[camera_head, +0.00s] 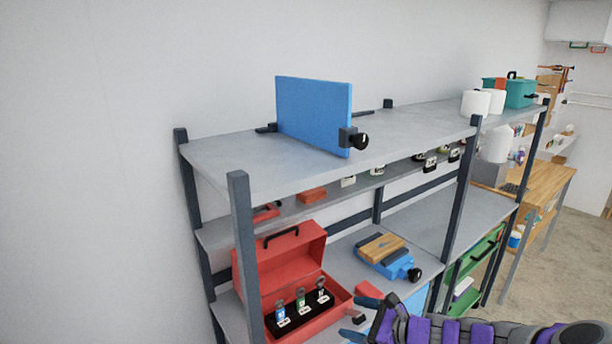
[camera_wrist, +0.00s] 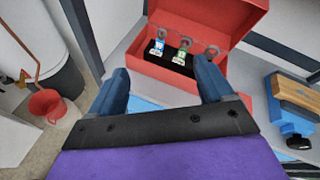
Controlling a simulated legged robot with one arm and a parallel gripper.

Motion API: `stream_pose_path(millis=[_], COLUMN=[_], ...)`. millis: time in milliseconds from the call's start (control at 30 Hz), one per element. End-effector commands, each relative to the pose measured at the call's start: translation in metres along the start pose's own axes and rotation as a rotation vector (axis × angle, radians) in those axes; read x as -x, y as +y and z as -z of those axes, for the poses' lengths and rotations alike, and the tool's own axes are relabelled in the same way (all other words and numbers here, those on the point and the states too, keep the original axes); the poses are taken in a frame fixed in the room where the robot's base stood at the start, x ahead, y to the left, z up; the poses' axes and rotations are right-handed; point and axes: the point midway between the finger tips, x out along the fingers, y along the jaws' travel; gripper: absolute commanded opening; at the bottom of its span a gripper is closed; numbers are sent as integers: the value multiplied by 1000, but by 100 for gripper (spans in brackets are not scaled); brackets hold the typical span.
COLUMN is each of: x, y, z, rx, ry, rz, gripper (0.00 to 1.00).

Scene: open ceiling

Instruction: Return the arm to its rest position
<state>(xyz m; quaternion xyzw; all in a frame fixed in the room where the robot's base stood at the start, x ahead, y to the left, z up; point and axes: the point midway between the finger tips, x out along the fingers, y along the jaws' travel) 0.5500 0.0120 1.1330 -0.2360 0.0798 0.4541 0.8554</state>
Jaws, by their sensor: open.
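My gripper (camera_head: 366,318) shows at the bottom of the head view, at the end of my purple and grey arm, which reaches in from the lower right. In the wrist view my gripper (camera_wrist: 162,85) has its two blue fingers wide apart, with nothing between them. It is in front of the open red toolbox (camera_head: 322,304), which also shows beyond the fingers in the wrist view (camera_wrist: 225,20). Several keys with coloured tags (camera_head: 301,300) stand in a black holder inside the toolbox. Whether the fingers touch the toolbox cannot be told.
A grey shelf rack (camera_head: 215,155) carries a blue panel (camera_head: 313,112) on top. A blue vise with a wooden block (camera_head: 382,247) sits right of the toolbox. The wrist view shows a red bucket (camera_wrist: 47,105) on the floor at left. Open floor (camera_head: 570,250) lies at far right.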

Motion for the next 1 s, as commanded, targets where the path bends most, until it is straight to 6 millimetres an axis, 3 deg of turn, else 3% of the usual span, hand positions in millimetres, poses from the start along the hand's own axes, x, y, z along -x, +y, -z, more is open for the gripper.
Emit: stream_pose_path(millis=[200, 300, 433, 600, 700, 1000], x=[-1, 9, 29, 69, 99, 203], y=[65, 106, 157, 215, 239, 276], z=[-77, -102, -120, -120, -112, -78], rx=[367, 564, 800, 1066, 1202, 1449], ry=[-45, -56, -53, -20, 20, 190], rz=[-225, -361, -537, -777, -919, -1306], gripper=[81, 81, 81, 81, 81, 81])
